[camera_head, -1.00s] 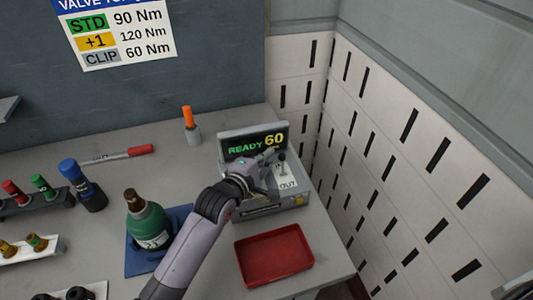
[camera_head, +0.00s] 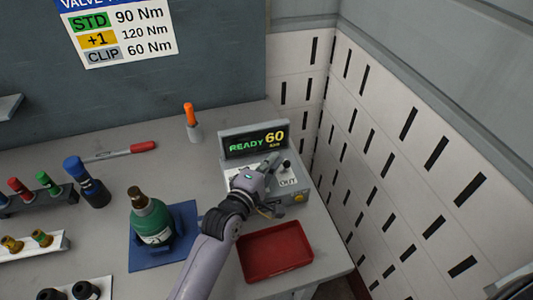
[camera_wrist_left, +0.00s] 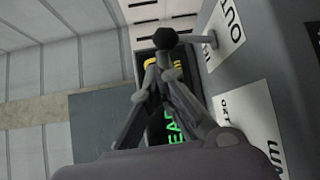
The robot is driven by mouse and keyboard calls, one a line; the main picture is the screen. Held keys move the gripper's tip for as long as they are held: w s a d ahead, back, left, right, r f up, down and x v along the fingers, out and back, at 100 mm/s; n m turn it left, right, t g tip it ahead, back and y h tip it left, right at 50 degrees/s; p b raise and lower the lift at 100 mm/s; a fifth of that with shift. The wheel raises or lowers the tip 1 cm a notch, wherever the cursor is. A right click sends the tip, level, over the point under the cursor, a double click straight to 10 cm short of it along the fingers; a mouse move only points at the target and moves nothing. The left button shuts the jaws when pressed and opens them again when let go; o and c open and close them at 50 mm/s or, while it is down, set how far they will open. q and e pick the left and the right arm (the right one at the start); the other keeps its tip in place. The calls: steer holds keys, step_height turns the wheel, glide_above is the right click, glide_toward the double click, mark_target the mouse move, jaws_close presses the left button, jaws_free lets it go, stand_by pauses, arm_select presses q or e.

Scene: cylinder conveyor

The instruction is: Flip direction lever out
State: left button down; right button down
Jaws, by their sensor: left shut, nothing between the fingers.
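The grey controller box (camera_head: 255,207) stands on the bench with its lit display (camera_head: 252,143) reading READY 60. The direction lever, with a black ball knob (camera_wrist_left: 165,38), rises from the box's labelled top face in the left wrist view. The OUT label (camera_head: 287,182) shows in the head view and also in the left wrist view (camera_wrist_left: 231,22). My left gripper (camera_head: 272,160) is over the box's top, shut and empty. In the left wrist view its fingertips (camera_wrist_left: 158,68) are close to the knob; I cannot tell whether they touch. My right gripper is out of view.
An empty red tray (camera_head: 276,251) lies in front of the box. A green bottle-like tool (camera_head: 150,218) stands on a blue mat (camera_head: 178,250) at left. An orange-handled item (camera_head: 190,118) stands behind. A slotted white wall (camera_head: 400,170) is close on the right.

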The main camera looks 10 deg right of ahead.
arm_select(q)
steer(key=v, duration=1.2)
steer(key=shift+s+f, duration=0.1)
